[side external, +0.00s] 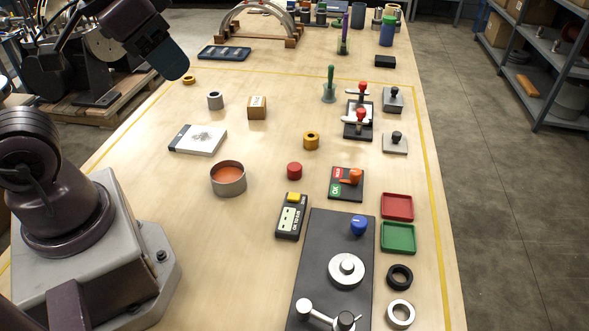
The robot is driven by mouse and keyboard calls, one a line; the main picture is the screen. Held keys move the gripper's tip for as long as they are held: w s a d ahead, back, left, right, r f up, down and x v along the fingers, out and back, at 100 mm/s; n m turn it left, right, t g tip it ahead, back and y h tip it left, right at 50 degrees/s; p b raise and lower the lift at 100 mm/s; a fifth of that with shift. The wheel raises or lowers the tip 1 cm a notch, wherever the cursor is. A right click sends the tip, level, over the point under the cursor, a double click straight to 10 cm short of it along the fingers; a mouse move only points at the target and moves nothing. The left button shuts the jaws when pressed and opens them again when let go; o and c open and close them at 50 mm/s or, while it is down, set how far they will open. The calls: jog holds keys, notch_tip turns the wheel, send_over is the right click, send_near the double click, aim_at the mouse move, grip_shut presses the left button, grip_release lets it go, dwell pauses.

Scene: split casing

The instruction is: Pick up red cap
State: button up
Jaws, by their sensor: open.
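The red cap (294,170) is a small, short red cylinder lying flat on the wooden table near the middle. Nothing touches it, and clear wood surrounds it. My gripper (172,62) hangs at the upper left, well above the table and far from the cap. It is seen from the side as a dark body with a blue-grey end. It is open, and I see nothing held in it.
A round metal tin (228,187) with orange contents stands left of the cap. A dark meter with a yellow top (291,218) lies just below it. Open table lies further left.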

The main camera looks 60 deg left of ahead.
jog(key=o, duration=0.5)
jog(key=shift+c, duration=0.2)
